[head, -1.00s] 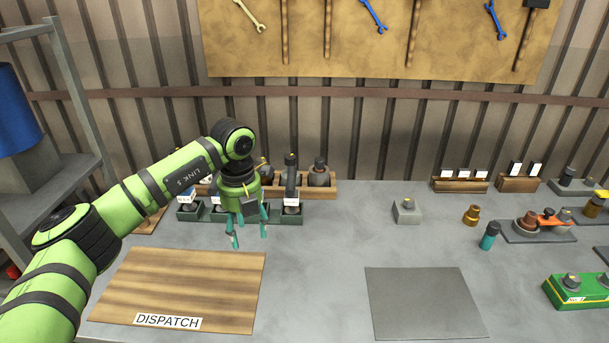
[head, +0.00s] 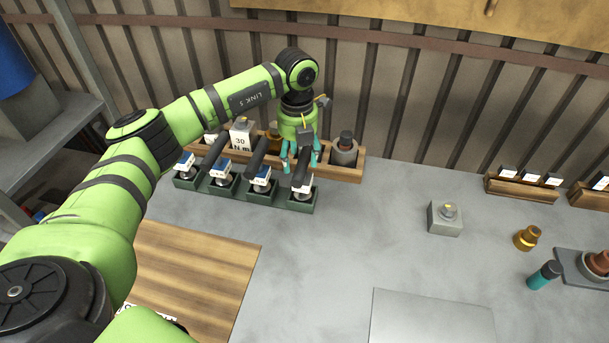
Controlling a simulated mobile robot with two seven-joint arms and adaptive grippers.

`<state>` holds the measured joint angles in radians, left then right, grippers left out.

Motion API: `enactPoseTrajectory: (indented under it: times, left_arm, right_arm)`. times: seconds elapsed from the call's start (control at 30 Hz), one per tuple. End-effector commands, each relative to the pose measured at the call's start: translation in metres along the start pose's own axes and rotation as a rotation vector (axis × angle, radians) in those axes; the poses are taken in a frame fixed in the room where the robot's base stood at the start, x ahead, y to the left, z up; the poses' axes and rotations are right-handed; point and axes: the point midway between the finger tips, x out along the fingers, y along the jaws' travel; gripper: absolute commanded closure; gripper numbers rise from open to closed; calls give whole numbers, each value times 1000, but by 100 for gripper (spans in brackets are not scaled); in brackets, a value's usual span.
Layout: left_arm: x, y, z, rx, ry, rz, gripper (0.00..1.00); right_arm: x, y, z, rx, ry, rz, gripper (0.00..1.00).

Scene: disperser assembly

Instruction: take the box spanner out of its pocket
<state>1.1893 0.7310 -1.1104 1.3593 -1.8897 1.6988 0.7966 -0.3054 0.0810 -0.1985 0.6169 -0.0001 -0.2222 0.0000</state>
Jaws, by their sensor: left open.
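A row of dark green pockets (head: 301,204) stands at the back left of the bench. Several black-handled tools with white and blue labels lean in them. I cannot read the labels clearly, so I cannot tell for sure which tool is the box spanner. My left gripper (head: 301,163) points down at the rightmost pocket, its teal fingers open on either side of the dark handle of the tool (head: 302,182) there. I cannot tell whether the fingers touch it. The gripper partly hides this tool and the rack behind. My right gripper is not in view.
A wooden rack (head: 347,175) close behind the pockets holds a grey part with a dark top (head: 344,150) and a block marked 30 (head: 241,136). A grey block (head: 445,217), a brass part (head: 527,237) and a teal cylinder (head: 544,275) stand to the right. The bench between is clear.

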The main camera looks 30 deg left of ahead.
Motion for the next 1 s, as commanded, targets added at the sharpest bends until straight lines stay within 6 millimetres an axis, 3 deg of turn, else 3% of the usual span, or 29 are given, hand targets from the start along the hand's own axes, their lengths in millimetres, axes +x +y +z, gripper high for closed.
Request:
enactPoseTrajectory:
  times: [0.13,0.3,0.53,0.57,0.7,1.0]
  left_arm:
    - [19,-5,-6,2,5,1,41]
    - [40,-5,-5,1,2,0,41]
    - [43,-4,-4,1,0,0,41]
    - [43,-4,-4,1,0,0,45]
    - [43,-4,-4,1,0,0,100]
    - [41,-5,-4,1,-2,-3,100]
  right_arm:
    - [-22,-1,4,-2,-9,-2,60]
    - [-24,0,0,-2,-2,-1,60]
    - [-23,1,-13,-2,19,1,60]
    - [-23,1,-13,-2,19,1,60]
    - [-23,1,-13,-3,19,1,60]
    - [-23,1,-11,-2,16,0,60]
